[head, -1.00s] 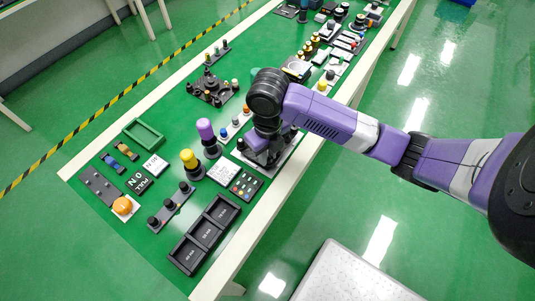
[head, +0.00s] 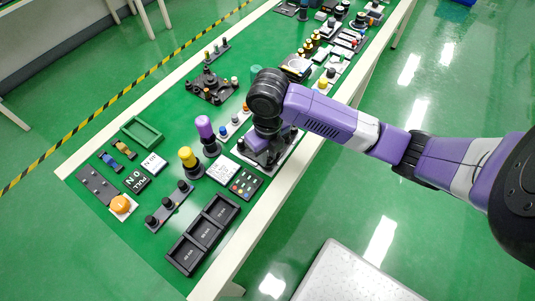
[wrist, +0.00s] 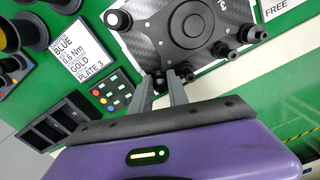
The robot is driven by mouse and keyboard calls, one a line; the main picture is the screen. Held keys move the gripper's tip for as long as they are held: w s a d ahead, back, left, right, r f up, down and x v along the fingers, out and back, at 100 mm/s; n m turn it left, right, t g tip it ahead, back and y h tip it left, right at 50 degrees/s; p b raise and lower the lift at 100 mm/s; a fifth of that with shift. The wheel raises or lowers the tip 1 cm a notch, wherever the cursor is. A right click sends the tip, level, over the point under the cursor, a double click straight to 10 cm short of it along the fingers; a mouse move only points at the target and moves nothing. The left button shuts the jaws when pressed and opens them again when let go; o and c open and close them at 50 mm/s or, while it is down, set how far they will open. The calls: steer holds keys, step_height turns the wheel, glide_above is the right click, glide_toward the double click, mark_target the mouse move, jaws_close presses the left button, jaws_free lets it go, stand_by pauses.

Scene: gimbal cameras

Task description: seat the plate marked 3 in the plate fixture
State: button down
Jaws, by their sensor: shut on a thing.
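My gripper (wrist: 161,92) is shut, its two grey fingers closing on the near edge of a dark carbon-patterned plate (wrist: 146,38). The plate has a round ringed centre and a partly cut-off white mark that I cannot read for sure. Black knobs and posts stand at its right side and near the fingers. A white base shows around it. In the head view the gripper (head: 262,150) is low over the dark plate and white base (head: 290,157) near the table's front edge, and my wrist hides much of both. I cannot tell whether the plate is flush with what lies below.
A white card (wrist: 78,48) reads BLUE, 0.6 Nm, GOLD, PLATE 3. Beside it are a button panel (head: 246,183) and a black bin tray (head: 205,232). Tall purple (head: 205,128) and yellow (head: 188,157) handles stand to the left. Green table shows between items.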

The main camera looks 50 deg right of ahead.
steer(key=shift+f+b, duration=0.35)
steer(key=shift+f, duration=0.1)
steer(key=c, duration=1.2)
jaws_free()
steer(key=shift+r, duration=0.1)
step_height(320, 180, up, 8)
steer(key=shift+f, duration=0.15)
